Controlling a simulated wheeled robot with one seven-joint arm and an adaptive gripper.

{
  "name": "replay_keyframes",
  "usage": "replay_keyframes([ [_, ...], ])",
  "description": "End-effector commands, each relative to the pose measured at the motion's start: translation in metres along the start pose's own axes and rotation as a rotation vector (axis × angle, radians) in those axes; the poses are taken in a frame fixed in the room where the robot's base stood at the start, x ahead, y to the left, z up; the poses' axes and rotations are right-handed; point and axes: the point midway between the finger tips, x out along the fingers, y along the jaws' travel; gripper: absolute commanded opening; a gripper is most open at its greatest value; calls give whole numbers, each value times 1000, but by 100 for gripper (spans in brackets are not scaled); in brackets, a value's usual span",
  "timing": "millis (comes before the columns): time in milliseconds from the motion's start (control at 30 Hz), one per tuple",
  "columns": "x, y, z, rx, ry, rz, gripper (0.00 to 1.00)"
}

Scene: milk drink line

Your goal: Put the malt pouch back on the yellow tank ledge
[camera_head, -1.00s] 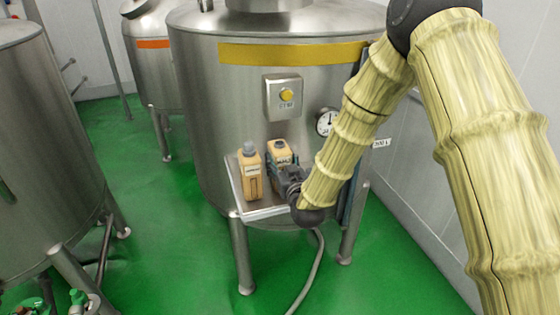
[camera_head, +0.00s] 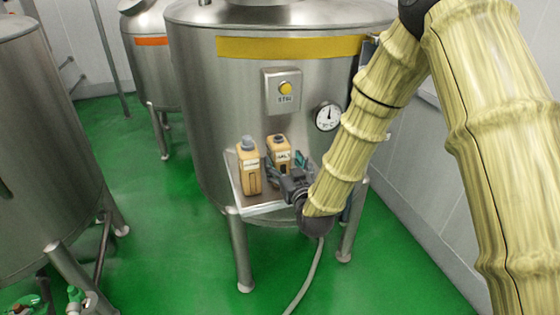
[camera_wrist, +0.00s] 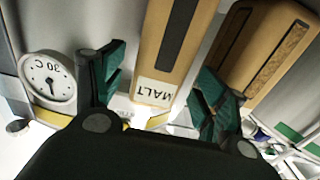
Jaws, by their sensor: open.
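The malt pouch (camera_head: 279,150) is a tan, upright pack with a dark cap, on the ledge (camera_head: 264,208) of the yellow-banded tank (camera_head: 205,110). In the wrist view the malt pouch (camera_wrist: 178,45) appears upside down, its white MALT label between my two teal-padded fingers. My gripper (camera_head: 286,170) is open in front of it, and gaps show beside the pouch in the wrist view (camera_wrist: 163,88). The gripper hides the pouch's lower part in the head view.
A second tan pouch (camera_head: 249,172) stands left of the malt pouch on the ledge, close to one finger. A gauge (camera_head: 328,116) and a yellow-button box (camera_head: 283,91) are on the tank wall. A steel tank (camera_head: 45,140) stands left; green floor between is clear.

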Motion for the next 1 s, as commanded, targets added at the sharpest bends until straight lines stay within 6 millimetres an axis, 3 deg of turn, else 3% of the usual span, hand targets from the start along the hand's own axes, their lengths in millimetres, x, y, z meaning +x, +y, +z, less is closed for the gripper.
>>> replay_keyframes([
  [200,-40,0,3,1,-2,0,73],
  [400,-65,0,2,0,-1,0,73],
  [800,-76,1,2,1,-5,1,73],
  [867,-78,2,10,4,-24,3,73],
  [933,-84,6,31,12,-77,7,73],
  [1000,-95,12,66,25,-164,16,73],
])
